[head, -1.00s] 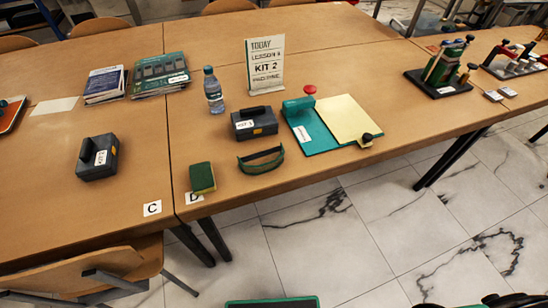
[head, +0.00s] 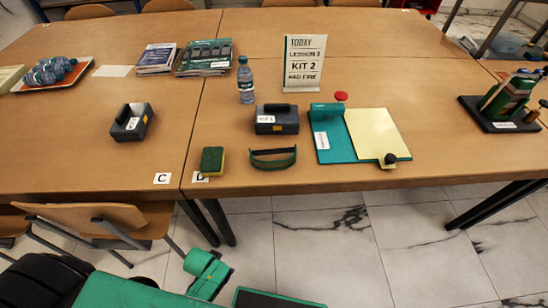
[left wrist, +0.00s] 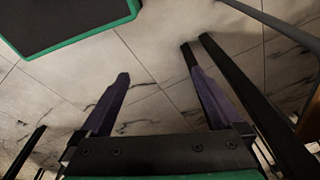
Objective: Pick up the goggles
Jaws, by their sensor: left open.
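The goggles (head: 273,158), a curved dark band with a green edge, lie on the table near its front edge, between the sponge and the clipboard in the head view. My left arm comes in at the bottom left of the head view, below and in front of the table, well apart from the goggles. In the left wrist view my left gripper (left wrist: 158,76) is open, its dark fingers wide apart with only tiled floor between them. The goggles do not show in that view. My right gripper is not in view.
A green-and-yellow sponge (head: 212,160) lies left of the goggles, and a dark case (head: 277,125) stands just behind them. A teal clipboard (head: 335,145) is to the right. A bottle (head: 245,82) and a sign (head: 303,62) stand behind. A chair (head: 95,218) is at the front left.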

